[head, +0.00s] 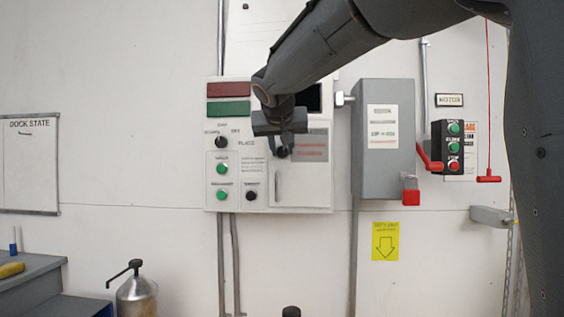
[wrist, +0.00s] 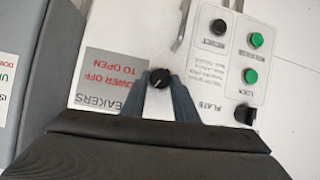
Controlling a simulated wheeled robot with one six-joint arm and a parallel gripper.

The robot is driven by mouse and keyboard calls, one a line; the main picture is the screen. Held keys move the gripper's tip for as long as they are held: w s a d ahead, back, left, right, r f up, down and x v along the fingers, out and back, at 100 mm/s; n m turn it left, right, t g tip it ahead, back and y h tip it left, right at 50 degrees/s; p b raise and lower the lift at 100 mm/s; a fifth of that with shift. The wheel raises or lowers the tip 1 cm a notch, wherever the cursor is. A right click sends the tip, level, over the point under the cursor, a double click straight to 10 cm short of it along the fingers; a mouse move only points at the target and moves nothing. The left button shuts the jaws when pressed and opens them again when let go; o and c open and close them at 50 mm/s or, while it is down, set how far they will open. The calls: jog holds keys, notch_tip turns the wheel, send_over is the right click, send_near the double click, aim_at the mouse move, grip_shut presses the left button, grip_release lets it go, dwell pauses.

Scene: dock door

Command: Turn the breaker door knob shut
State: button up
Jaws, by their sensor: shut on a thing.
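The breaker door knob (wrist: 160,77) is a small black round knob with a light mark on it. It sits beside the grey label reading "BREAKERS POWER OFF TO OPEN" (wrist: 103,72), upside down in the wrist view. My gripper (wrist: 160,83) has one finger on each side of the knob and is shut on it. In the head view the knob (head: 282,153) shows just below my gripper (head: 281,143), partly hidden by it. The breaker door (head: 307,185) lies flat in the white panel and looks closed, with a grey pull handle (head: 278,186) below the knob.
Left of the door are a black selector knob (head: 221,142), green buttons (head: 222,168) and another black knob (head: 251,195). A grey switch box (head: 383,145) with a red-ended lever juts out at the right. My arm covers the panel's upper right.

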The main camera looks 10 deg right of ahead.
jog(key=n+h+b, duration=0.3)
jog(key=shift+w+a+f+n+g+b, duration=0.1)
jog(key=shift+w+a+n+g+b, duration=0.05)
jog(key=shift+a+n+g+b, duration=0.2)
dwell(0.4)
jog(key=o, duration=1.1)
jog(key=shift+c, duration=0.2)
jog(key=b+v, duration=0.1)
jog(key=v, duration=0.7)
jog(key=shift+w+f, duration=0.1)
